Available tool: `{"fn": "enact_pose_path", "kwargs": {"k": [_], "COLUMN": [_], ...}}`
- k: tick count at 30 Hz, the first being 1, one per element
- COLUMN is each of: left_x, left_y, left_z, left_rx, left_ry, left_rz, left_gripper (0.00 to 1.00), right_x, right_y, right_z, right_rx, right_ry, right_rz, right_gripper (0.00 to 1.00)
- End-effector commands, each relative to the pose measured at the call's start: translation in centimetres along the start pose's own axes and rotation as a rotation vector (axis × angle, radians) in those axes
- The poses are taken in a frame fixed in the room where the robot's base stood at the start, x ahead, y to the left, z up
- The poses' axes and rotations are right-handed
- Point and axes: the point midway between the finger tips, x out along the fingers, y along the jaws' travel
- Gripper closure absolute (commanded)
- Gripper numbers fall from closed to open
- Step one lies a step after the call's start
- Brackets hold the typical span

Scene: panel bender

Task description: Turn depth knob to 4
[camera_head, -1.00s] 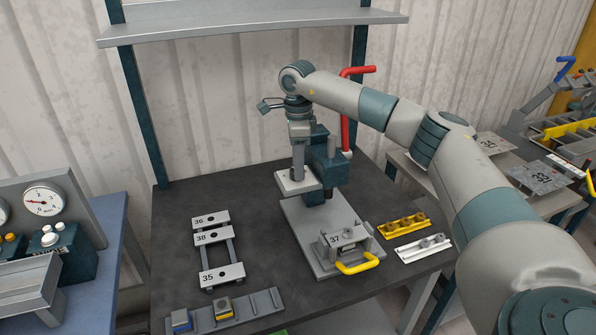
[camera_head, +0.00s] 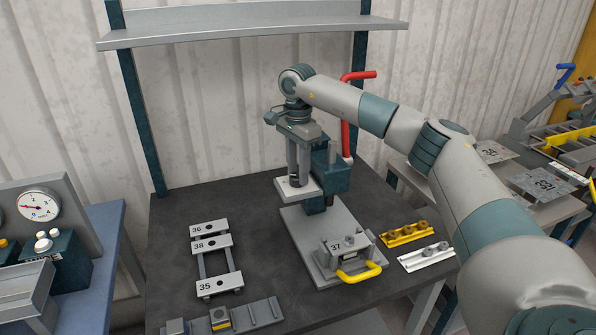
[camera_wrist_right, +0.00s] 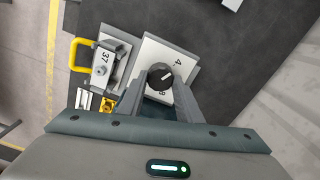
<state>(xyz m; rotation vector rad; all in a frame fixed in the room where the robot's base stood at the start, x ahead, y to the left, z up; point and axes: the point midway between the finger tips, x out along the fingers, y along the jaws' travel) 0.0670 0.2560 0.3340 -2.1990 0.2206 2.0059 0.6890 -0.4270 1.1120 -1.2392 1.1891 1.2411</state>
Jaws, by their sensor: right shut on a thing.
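The depth knob (camera_wrist_right: 159,84) is a round dark dial on a white plate (camera_wrist_right: 150,55) on top of the bending press. In the right wrist view it has a light pointer line, which seems to lie on its right side, between the printed 4 and 8. My right gripper (camera_head: 296,180) points straight down over the plate (camera_head: 311,189). Its two fingers (camera_wrist_right: 159,90) are shut on the knob, one on each side. In the head view the fingers mostly hide the knob. My left gripper is not in view.
The press has a red lever (camera_head: 346,125) just behind my wrist and a block marked 37 (camera_head: 345,245) with a yellow handle (camera_head: 358,273) in front. Plates 36, 38 and 35 (camera_head: 213,243) lie left. Yellow (camera_head: 404,234) and white (camera_head: 425,257) rails lie right. A shelf (camera_head: 250,27) hangs above.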

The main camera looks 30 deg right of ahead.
Motion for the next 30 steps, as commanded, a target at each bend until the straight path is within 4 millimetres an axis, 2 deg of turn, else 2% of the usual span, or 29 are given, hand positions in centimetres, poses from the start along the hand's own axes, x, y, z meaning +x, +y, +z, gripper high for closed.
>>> {"fn": "enact_pose_path", "kwargs": {"k": [7, 8, 9, 10, 22, 26, 30], "left_x": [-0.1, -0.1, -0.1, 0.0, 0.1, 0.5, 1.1], "left_y": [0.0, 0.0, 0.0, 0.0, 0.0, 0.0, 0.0], "left_z": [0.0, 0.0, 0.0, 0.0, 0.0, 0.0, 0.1], "left_rx": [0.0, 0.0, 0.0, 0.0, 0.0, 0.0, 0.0], "left_ry": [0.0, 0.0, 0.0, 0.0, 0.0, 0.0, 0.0], "left_rz": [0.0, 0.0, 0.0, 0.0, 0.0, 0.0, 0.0], "left_gripper": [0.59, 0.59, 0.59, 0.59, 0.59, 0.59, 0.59], "right_x": [-0.3, -0.3, -0.3, -0.3, -0.3, -1.1, -2.8], "right_y": [-0.1, -0.1, -0.1, -0.1, -0.1, -0.1, -0.1], "right_z": [0.0, 0.0, 0.0, 0.0, 0.0, 0.0, 0.0], "right_rx": [0.0, 0.0, 0.0, 0.0, 0.001, 0.001, 0.001], "right_ry": [0.0, 0.0, 0.0, 0.0, 0.0, 0.001, 0.0], "right_rz": [-0.007, -0.007, -0.006, -0.006, -0.002, -0.003, -0.004], "right_gripper": [0.91, 0.61, 0.52, 0.5, 0.5, 0.5, 0.5]}}
